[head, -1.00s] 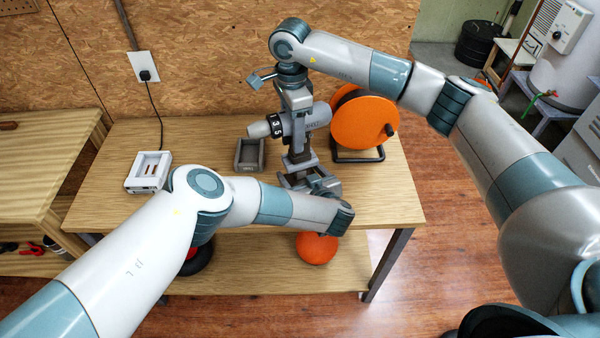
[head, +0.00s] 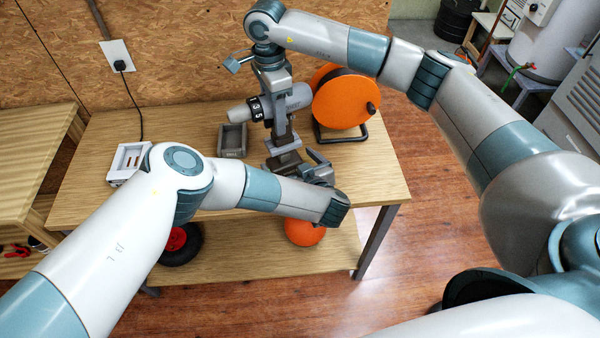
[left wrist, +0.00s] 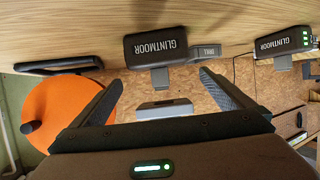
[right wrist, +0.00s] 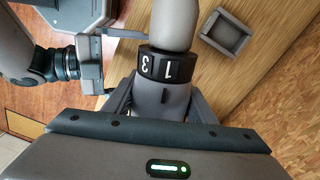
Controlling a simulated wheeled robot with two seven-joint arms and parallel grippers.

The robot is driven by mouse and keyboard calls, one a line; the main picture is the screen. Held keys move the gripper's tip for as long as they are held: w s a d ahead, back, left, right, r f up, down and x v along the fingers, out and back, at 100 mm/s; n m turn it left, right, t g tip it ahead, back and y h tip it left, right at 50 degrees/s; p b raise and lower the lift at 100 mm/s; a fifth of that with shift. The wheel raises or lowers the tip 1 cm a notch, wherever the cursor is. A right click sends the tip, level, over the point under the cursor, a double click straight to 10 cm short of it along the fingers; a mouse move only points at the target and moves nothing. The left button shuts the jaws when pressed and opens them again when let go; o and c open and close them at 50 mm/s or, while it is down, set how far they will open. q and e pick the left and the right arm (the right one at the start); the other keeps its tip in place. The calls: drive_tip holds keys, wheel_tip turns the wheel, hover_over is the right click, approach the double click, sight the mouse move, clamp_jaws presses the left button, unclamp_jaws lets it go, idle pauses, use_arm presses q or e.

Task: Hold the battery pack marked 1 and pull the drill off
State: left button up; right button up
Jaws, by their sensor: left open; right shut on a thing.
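The grey drill (head: 297,97) with a black numbered collar is upright in my right gripper (head: 272,92). In the right wrist view my right gripper (right wrist: 162,100) is shut on the drill's grey body (right wrist: 175,105). A dark battery pack (left wrist: 155,46) lettered GLINTMOOR rests on the table; I cannot read a number on it. In the left wrist view a short post (left wrist: 160,77) sticks out of it, and a grey block, seemingly the drill's foot (left wrist: 165,108), appears apart from that post. My left gripper (head: 300,165) is open near the pack, its fingers (left wrist: 165,80) spread wider than it.
A grey tray (head: 232,141) stands left of the drill, and an orange cable reel (head: 345,97) stands right. A white charger (head: 128,160) sits at the table's left. A second pack (left wrist: 283,41) with green lights shows in the left wrist view. The table's right front (head: 375,180) is clear.

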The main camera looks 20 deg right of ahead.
use_arm(q)
drive_tip(key=v, duration=0.7)
drive_tip(key=shift+s, duration=0.25)
drive_tip(key=shift+r, duration=0.1)
drive_tip(key=shift+s, duration=0.1)
